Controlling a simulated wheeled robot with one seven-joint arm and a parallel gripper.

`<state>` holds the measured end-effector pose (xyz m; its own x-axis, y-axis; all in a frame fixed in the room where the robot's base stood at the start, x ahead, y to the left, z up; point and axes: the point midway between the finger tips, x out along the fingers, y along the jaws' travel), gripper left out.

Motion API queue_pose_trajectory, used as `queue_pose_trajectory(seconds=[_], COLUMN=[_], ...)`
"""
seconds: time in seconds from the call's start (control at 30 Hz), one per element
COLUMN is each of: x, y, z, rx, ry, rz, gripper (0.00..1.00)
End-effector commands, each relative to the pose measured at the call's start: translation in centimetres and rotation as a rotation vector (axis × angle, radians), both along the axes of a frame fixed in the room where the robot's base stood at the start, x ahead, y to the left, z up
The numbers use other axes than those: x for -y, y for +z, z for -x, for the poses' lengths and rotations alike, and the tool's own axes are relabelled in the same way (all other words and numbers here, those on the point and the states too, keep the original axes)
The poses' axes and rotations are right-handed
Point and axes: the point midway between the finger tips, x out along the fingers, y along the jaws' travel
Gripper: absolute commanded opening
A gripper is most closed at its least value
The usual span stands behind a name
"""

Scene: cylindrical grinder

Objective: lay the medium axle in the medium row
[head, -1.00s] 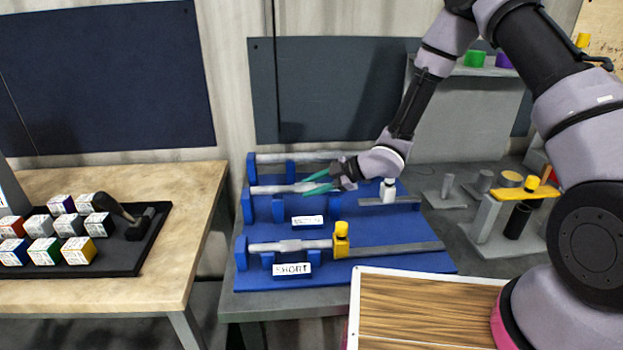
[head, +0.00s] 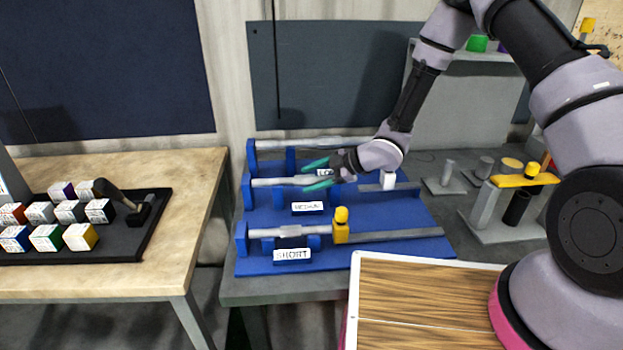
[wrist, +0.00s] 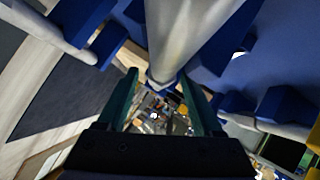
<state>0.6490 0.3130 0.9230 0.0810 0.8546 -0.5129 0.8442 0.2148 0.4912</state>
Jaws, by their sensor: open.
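The medium axle (head: 288,182) is a pale grey rod in the middle row of the blue rack (head: 405,215), behind the MEDIUM label (head: 308,206). Its left end is at the blue end post, and its right part is hidden behind my gripper. My gripper (head: 316,174) is open, its teal fingers on either side of the axle. In the wrist view, a pale rod (wrist: 185,35) runs between the two spread fingers, with a visible gap to each. Whether it sits fully down on its supports is hard to tell.
The front SHORT row holds a short axle (head: 285,232) beside a yellow stop (head: 341,225). The back row holds a long rod (head: 300,145). A white stop (head: 388,180) stands right of my gripper. Grey posts and a yellow bar (head: 525,180) stand further right.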

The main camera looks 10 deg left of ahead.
Motion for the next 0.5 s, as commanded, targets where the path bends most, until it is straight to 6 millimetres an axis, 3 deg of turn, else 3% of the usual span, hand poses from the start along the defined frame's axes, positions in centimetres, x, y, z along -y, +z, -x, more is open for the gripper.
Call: queue_pose_trajectory(seconds=[0.17,0.5], x=[1.4,7.5], y=[1.1,4.9], z=[0.0,0.6], rx=[0.0,0.002], ry=[-0.005,-0.003], rz=[0.001,0.0], gripper=[0.67,0.67])
